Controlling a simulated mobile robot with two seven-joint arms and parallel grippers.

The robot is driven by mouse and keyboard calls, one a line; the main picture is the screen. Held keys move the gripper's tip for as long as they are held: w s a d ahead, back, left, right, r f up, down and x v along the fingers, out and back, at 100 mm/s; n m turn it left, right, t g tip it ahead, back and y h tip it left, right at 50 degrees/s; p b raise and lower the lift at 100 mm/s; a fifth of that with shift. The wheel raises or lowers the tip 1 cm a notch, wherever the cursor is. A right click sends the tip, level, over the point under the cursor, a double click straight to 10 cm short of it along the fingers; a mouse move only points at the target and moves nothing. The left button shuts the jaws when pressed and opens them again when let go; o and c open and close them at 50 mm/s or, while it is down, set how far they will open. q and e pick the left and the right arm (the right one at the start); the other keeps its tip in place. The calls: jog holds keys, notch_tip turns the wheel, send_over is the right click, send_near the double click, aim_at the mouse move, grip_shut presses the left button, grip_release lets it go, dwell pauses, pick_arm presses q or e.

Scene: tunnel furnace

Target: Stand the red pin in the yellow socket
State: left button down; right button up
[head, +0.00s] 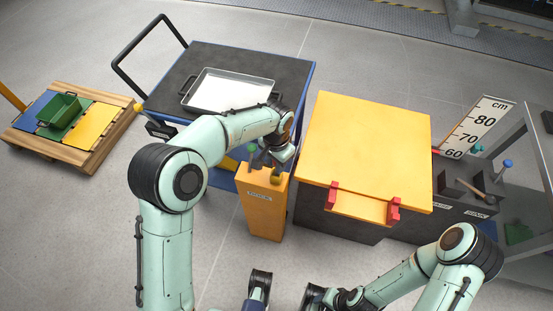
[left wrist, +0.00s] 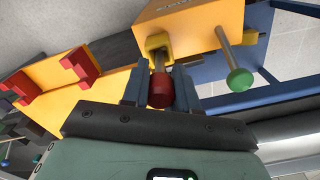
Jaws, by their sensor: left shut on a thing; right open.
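My left gripper (head: 278,158) is at the top of the orange-yellow post (head: 262,208). In the left wrist view its two fingers (left wrist: 161,88) are shut on the red pin, whose red head (left wrist: 160,93) shows between them. The pin's short metal shaft points at the yellow socket (left wrist: 157,41) on the post. The shaft end overlaps the socket; I cannot tell how deep it is. The socket also shows in the head view (head: 277,176). The gripper hides the pin there. My right gripper (head: 314,298) is low at the bottom edge, away from the post; its fingers are unclear.
A green-headed pin (left wrist: 239,82) stands on the post beside the socket. A cart (head: 205,62) with a grey tray (head: 192,105) is behind. A large yellow lid (head: 365,145) with red brackets is right of the post. A pallet (head: 100,150) lies at far left.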

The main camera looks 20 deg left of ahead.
pick_arm(q)
jog(key=shift+f, duration=0.35)
jog(key=c, duration=0.8)
grip_release()
jog(key=shift+r, duration=0.1)
notch_tip(320, 180, up, 13)
jog(key=shift+r+p, duration=0.1)
jog(key=shift+p, duration=1.05)
jog(key=shift+s, duration=0.1)
